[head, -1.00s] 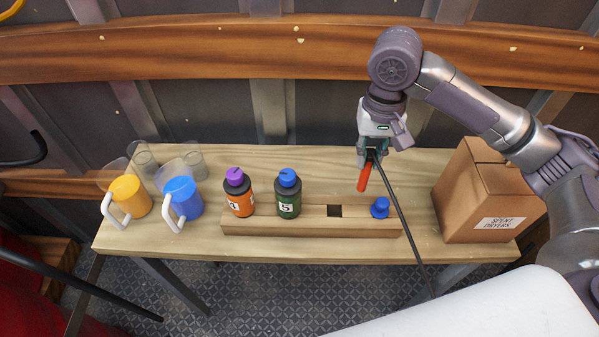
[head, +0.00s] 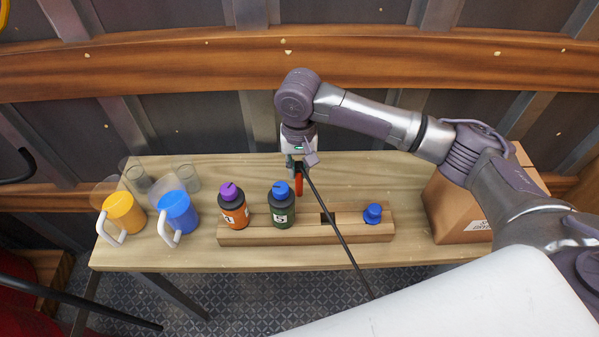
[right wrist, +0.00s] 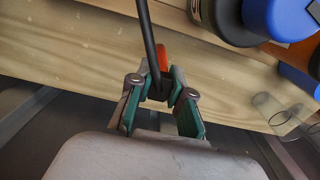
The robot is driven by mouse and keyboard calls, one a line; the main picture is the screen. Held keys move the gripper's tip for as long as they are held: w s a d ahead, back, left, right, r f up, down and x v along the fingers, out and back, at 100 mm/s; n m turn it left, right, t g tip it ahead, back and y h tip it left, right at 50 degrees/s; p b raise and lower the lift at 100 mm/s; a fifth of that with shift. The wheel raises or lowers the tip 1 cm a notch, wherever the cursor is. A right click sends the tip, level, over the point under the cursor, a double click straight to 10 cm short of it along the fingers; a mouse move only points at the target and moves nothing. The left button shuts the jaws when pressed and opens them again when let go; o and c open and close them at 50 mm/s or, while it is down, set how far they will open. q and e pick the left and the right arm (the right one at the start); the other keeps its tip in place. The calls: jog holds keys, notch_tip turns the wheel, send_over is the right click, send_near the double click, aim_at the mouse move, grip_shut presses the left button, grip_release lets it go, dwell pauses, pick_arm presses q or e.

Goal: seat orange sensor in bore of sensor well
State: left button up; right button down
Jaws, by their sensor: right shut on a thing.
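My right gripper (head: 298,168) is shut on the dark end of the orange sensor (head: 299,187), which hangs below the fingers. It stands above the table, behind the green bottle and the wooden block (head: 345,232). In the right wrist view, the fingers (right wrist: 160,92) grip a dark piece, with the orange part (right wrist: 163,58) just beyond. A long thin black rod or cable (head: 341,240) runs from the grip across the block. The block has a dark square opening (head: 325,218), partly covered by the rod; I cannot tell whether this is the sensor well. My left gripper is out of view.
An orange bottle (head: 234,212) with a purple cap and a green bottle (head: 281,211) with a blue cap stand in the block. A blue knob (head: 372,214) is at its right. Mugs and clear cups stand left; a cardboard box (head: 450,212) stands right.

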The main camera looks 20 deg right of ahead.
aim_at(299, 195)
jog(key=shift+s+f+p, duration=0.1)
jog(key=shift+f+p, duration=0.3)
jog(key=shift+f, duration=1.2)
jog(key=c, duration=1.1)
grip_release()
